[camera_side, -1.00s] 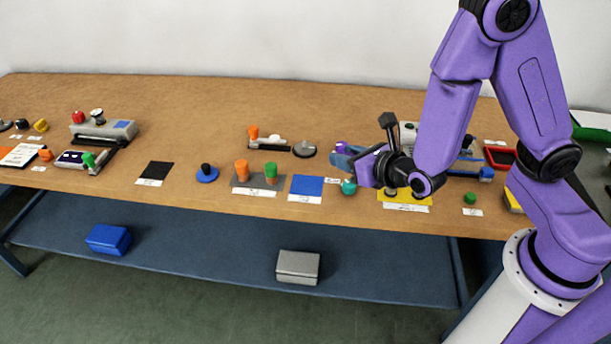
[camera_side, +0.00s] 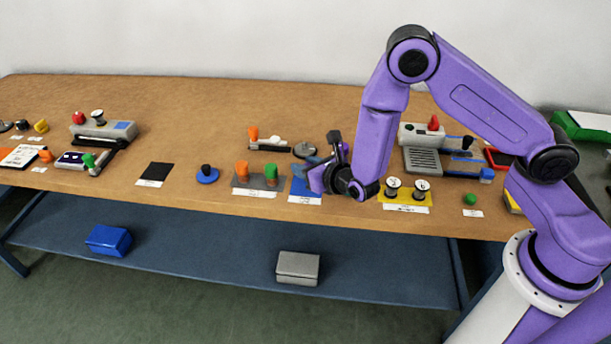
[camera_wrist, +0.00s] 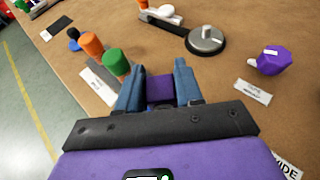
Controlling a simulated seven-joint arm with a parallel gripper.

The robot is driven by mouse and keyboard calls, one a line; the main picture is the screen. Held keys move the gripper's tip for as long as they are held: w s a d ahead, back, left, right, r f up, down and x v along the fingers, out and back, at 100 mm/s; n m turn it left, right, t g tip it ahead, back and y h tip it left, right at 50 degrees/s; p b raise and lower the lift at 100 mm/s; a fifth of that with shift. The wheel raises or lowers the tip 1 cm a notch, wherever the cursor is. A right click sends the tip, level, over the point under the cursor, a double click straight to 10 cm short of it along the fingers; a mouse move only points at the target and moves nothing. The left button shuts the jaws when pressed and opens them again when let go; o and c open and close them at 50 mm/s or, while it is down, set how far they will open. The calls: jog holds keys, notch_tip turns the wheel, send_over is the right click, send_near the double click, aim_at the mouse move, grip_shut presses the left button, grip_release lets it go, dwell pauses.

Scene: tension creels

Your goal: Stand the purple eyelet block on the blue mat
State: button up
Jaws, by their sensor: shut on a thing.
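My gripper (camera_side: 308,165) is over the blue mat (camera_side: 303,199), whose front part shows below it in the side view. In the wrist view, my gripper (camera_wrist: 158,82) has its two blue fingers shut on the purple eyelet block (camera_wrist: 160,89). Only a dark purple face of the block shows between the fingers. In the side view the block is hidden by the gripper. I cannot tell whether it touches the mat. The mat is hidden below the gripper in the wrist view.
Left of the mat, a grey plate (camera_side: 241,184) bears an orange peg (camera_side: 242,169) and a green peg (camera_side: 271,173). A grey disc (camera_wrist: 206,41) with a knob lies behind. Another purple piece (camera_wrist: 271,60) stands right. A yellow mat (camera_side: 405,199) bears two spools.

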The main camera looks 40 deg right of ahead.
jog(key=shift+w+f, duration=0.15)
jog(key=shift+f, duration=1.6)
jog(key=shift+f, duration=0.15)
jog(key=o, duration=1)
jog(key=shift+o, duration=0.2)
